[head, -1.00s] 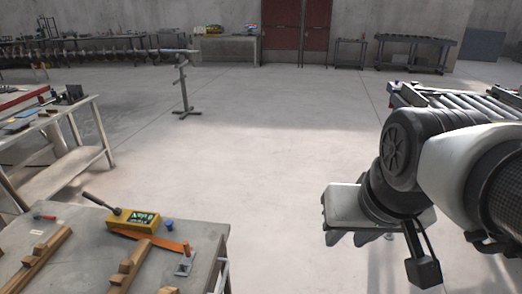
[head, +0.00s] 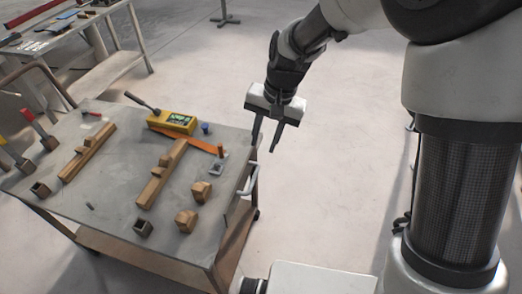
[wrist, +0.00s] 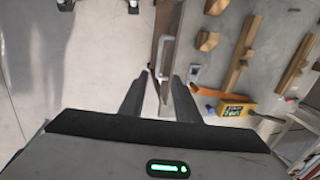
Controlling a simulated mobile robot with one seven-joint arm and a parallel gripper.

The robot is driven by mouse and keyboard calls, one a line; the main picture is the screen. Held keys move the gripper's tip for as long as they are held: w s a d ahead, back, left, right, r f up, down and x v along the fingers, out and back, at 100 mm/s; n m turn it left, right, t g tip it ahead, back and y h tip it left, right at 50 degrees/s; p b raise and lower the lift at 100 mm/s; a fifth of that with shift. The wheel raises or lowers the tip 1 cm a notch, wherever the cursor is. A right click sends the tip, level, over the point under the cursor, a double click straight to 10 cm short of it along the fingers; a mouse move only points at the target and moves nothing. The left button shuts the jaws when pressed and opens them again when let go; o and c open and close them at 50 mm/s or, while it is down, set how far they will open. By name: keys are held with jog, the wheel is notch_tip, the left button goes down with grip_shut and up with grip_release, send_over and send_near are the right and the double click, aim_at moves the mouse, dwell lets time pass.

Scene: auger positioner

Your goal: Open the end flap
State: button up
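The grey-topped cart (head: 110,185) stands at the left in the head view. A pale bar handle (head: 250,180) is on its right end, and it also shows in the wrist view (wrist: 164,55). I take the narrow brown-edged panel by this handle to be the end flap (wrist: 167,18); it is seen nearly edge-on, so its angle is unclear. My gripper (head: 267,137) is open and empty, beside the cart's right end and apart from the handle. In the wrist view its two fingers (wrist: 159,78) point towards the handle end.
On the cart lie wooden rails (head: 163,175), wooden blocks (head: 187,220), a yellow box (head: 172,122) and an orange strip (head: 190,140). A second workbench (head: 60,40) stands behind at the left. The floor right of the cart (head: 320,200) is clear.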

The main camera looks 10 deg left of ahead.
aim_at(253, 179)
jog(key=a+f, duration=0.1)
jog(key=f, duration=0.4)
jog(key=a+f+b, duration=0.1)
jog(key=f, duration=0.5)
jog(key=a+f, duration=0.1)
jog(key=f, duration=0.4)
jog(key=shift+w+f+b, duration=0.15)
jog(key=shift+f+b, duration=0.1)
jog(key=shift+b, duration=0.15)
grip_shut()
